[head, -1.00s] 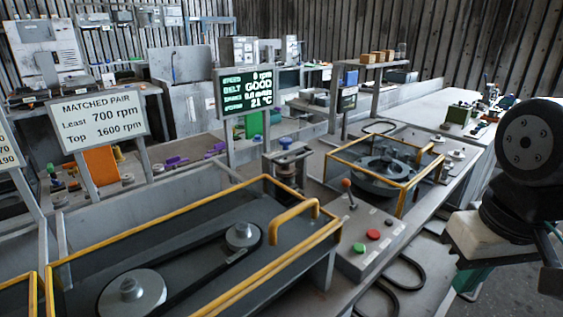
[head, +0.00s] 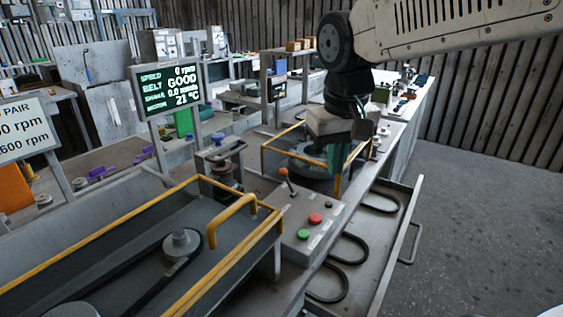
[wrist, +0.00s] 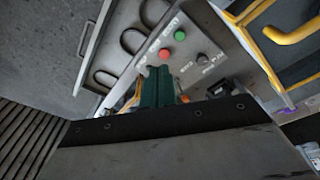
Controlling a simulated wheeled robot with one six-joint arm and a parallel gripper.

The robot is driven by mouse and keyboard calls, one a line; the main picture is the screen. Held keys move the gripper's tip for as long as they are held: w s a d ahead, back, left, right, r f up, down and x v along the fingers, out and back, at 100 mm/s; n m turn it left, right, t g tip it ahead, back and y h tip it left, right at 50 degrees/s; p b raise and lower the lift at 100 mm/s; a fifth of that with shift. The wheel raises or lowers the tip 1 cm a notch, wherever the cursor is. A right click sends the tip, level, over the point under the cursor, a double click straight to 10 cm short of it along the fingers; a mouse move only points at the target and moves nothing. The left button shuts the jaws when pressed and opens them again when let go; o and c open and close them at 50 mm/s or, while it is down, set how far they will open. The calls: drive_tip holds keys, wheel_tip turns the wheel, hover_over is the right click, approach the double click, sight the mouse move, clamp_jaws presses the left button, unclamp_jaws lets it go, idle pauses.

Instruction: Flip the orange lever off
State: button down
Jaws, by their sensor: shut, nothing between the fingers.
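The orange lever (head: 283,173) stands on the grey control box (head: 300,245), its stick leaning slightly to the left in the head view. A red button (head: 315,218) and a green button (head: 303,234) sit nearer on the same box. My gripper (head: 338,188) has green fingers, is shut and empty, and is to the right of the lever, apart from it in the picture. In the wrist view my gripper (wrist: 158,72) points toward the box, with the red button (wrist: 165,54) and green button (wrist: 180,36) just beyond. I cannot make out the lever surely there.
A yellow-railed guard (head: 240,215) with a handle stands left of the box. Another yellow-framed unit (head: 270,155) is behind my gripper. An open drawer (head: 385,250) with black belts is at the right. The screen (head: 168,88) reads 0 rpm and belt GOOD.

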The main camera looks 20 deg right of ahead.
drive_tip(key=w, duration=1.3)
drive_tip(key=h, duration=0.1)
hover_over(288, 182)
drive_tip(key=w+a, duration=0.2)
drive_tip(key=w, duration=0.4)
drive_tip(key=shift+m+t, duration=0.3)
drive_tip(key=shift+m, duration=0.1)
drive_tip(key=x, duration=0.4)
drive_tip(key=shift+s+a, duration=0.1)
drive_tip(key=shift+s, duration=0.2)
drive_tip(key=shift+f, duration=0.15)
drive_tip(key=f, duration=0.6)
drive_tip(key=s+d+f, duration=0.1)
drive_tip(key=f, duration=0.2)
drive_tip(key=shift+s, duration=0.55)
